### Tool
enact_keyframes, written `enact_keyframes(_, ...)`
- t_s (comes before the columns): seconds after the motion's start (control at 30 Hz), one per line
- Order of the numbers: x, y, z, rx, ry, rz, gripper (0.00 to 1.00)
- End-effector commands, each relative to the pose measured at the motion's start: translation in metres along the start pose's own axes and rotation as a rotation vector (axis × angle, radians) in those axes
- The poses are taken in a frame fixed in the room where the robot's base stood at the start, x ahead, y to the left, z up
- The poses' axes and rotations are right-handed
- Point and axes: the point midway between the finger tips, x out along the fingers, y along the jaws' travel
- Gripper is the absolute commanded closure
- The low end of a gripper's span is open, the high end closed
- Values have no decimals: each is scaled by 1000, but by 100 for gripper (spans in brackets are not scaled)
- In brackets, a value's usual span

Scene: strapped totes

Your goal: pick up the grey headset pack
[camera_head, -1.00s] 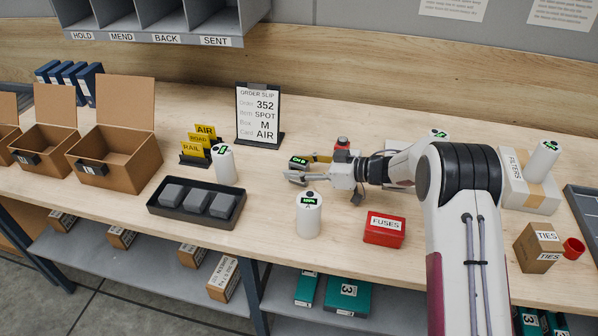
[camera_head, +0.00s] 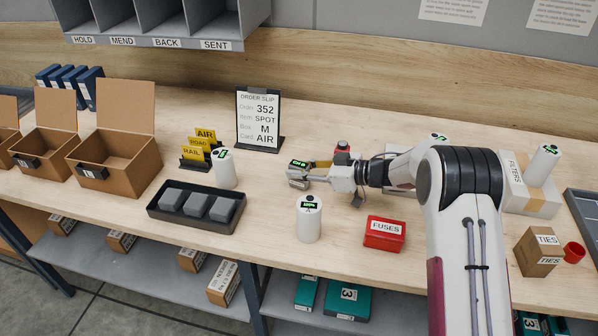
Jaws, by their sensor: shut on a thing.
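The grey headset pack (camera_head: 298,164) is a small block with a dark top and a lit green display. It is on or just above the middle of the bench; I cannot tell whether it touches the wood. My gripper (camera_head: 300,175) reaches it from the right and is shut on it. The fingers hide part of the pack's near side.
White cylinders with green displays stand at left (camera_head: 223,168) and in front (camera_head: 309,218). A dark tray (camera_head: 192,222) holds grey blocks. A red fuses box (camera_head: 384,233) sits front right. An order slip stand (camera_head: 259,120) stands behind. Open cartons (camera_head: 118,155) stand left.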

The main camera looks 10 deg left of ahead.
Motion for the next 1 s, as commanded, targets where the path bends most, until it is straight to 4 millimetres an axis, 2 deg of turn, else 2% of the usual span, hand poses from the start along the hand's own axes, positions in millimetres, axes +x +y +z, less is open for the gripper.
enact_keyframes(0.27, -8, 0, -26, -4, 2, 1, 100)
enact_keyframes(0.63, -23, 0, -76, -4, 3, 0, 100)
enact_keyframes(0.8, -27, 0, -89, -2, 2, 0, 100)
enact_keyframes(1.0, -29, 0, -93, 0, 2, 0, 100)
